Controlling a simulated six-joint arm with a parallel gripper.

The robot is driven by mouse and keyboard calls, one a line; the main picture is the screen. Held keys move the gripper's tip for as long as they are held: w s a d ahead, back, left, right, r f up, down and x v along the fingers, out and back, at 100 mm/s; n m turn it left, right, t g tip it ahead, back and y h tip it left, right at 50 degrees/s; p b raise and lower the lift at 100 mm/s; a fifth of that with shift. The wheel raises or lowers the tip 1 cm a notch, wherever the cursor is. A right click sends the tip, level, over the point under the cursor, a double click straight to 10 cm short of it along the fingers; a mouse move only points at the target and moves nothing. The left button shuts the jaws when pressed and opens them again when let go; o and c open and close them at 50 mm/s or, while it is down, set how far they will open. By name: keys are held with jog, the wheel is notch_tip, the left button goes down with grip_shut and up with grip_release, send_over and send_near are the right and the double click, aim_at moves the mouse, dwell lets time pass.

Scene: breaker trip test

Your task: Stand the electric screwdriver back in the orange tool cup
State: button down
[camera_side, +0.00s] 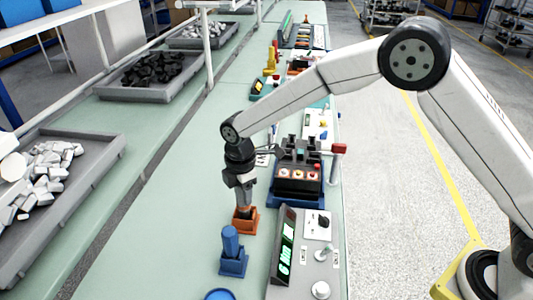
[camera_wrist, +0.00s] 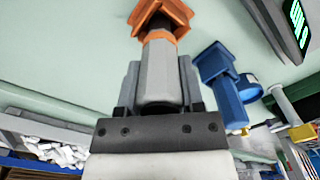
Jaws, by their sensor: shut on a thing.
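The orange tool cup (camera_side: 245,222) stands on the green bench, directly below my gripper (camera_side: 243,188). My gripper points down and is shut on the electric screwdriver. In the wrist view the screwdriver (camera_wrist: 160,72) is a grey cylinder between the two fingers, with a dark section at its far end. That dark end meets the orange cup (camera_wrist: 163,14) and its lower part is hidden by the cup. The screwdriver looks roughly upright and in line with the cup. I cannot tell how deep it sits or whether it touches the bottom.
A blue cup (camera_side: 233,266) holding a blue tool (camera_side: 230,240) stands close in front. A grey tester panel (camera_side: 299,258) with a green display is to the right. A black breaker fixture (camera_side: 297,172) is behind right. Bare bench (camera_side: 180,220) lies left.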

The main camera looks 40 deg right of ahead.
jog(key=shift+f, duration=0.45)
jog(key=shift+c, duration=0.7)
grip_release()
jog(key=shift+r, duration=0.1)
jog(key=shift+r, duration=3.85)
jog(key=shift+d, duration=0.1)
jog(key=shift+s+d+m, duration=0.25)
jog(key=shift+d+m, duration=0.15)
jog(key=shift+d, duration=0.15)
jog(key=s+d+f+m+t, duration=0.1)
jog(key=s+d+m+t, duration=0.1)
jog(key=s+d+m, duration=1.5)
jog(key=s+d, duration=0.1)
jog(key=s, duration=0.2)
jog(key=shift+f+t, duration=0.3)
jog(key=shift+f, duration=0.05)
